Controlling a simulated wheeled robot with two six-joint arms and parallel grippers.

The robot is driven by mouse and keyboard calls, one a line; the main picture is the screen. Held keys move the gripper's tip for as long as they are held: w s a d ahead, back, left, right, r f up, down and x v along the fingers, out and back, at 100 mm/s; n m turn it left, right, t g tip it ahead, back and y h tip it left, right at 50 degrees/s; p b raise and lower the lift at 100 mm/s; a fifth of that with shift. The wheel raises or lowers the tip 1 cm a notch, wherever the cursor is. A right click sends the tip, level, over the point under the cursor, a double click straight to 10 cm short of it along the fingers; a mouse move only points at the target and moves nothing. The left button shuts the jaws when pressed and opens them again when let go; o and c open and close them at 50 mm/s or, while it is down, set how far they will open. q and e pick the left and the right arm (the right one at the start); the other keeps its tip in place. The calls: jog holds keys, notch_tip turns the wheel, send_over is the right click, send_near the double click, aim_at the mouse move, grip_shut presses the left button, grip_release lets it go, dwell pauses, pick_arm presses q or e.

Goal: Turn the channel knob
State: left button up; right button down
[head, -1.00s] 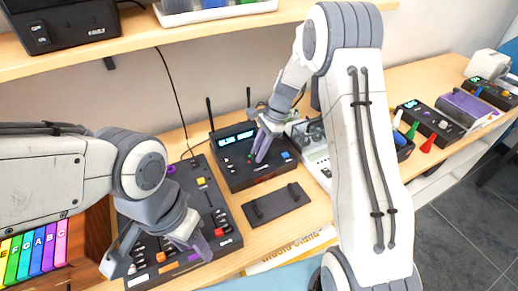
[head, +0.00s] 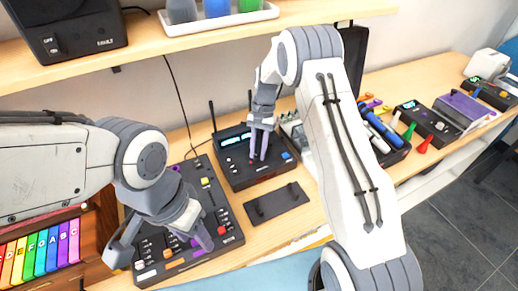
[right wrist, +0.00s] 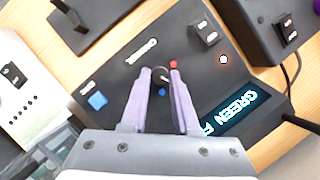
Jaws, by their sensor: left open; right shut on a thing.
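The black receiver (head: 233,176) with two antennas and a lit cyan display stands at the back of the table. Its display (right wrist: 236,112) shows "GREEN" and part of another word in the right wrist view. My right gripper (head: 258,157) points down at the receiver's face. In the right wrist view its lilac fingers (right wrist: 161,76) are shut on a small dark knob, mostly hidden between the tips. A red mark (right wrist: 173,64) and a blue mark (right wrist: 162,92) sit beside the tips. My left gripper (head: 160,247) is open and empty over the black mixer panel (head: 222,207).
A dark plate with two posts (head: 276,203) lies in front of the receiver. A colored xylophone (head: 40,255) is at the left. A shelf (head: 150,50) runs above. A black tray of markers (head: 385,140) and other devices stand at the right.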

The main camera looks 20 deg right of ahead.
aim_at(258, 155)
jog(key=shift+w+n, duration=0.1)
jog(key=shift+n, duration=0.5)
jog(key=c, duration=0.7)
grip_release()
jog(key=shift+r, duration=0.55)
notch_tip(258, 155, up, 3)
jog(key=shift+r+b, duration=0.1)
jog(key=shift+b, duration=0.85)
jog(key=s+d+r+b, duration=0.1)
jog(key=s+d+r, duration=0.1)
jog(key=d, duration=0.1)
jog(key=s+d+r+b, duration=0.1)
jog(key=s+d+r, duration=0.1)
jog(key=s, duration=0.1)
jog(key=s+d+r, duration=0.2)
jog(key=s+d, duration=0.1)
jog(key=shift+d+r+b, duration=0.3)
jog(key=shift+r+b, duration=0.1)
